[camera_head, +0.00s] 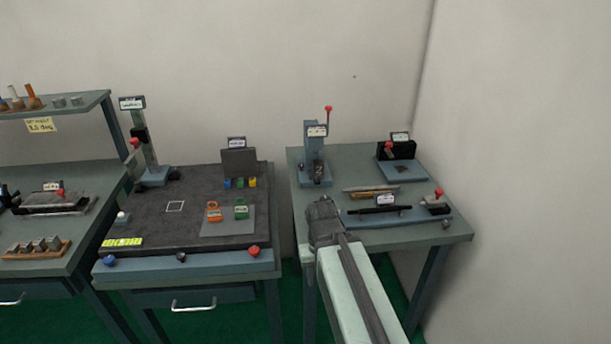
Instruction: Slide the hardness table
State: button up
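I cannot read any label that names the hardness table. A blue-grey upright press-like device (313,150) with a red-knobbed lever and a small label stands at the back left of the right bench; it may be the hardness tester. A dark piece sits low at its front, on its base (318,183). I see nothing held.
The right bench (420,235) also bears a flat blue-grey fixture (404,169), long tools (370,190) and a long rail (395,217) with a red knob. The middle bench holds a dark plate (150,220) with padlocks and a gauge stand (150,160). A wall closes the right.

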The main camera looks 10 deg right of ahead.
aim_at(316, 178)
jog(key=u, duration=2.55)
jog(key=k, duration=0.35)
jog(key=z, duration=1.3)
jog(key=i, duration=0.5)
jog(key=z, duration=0.1)
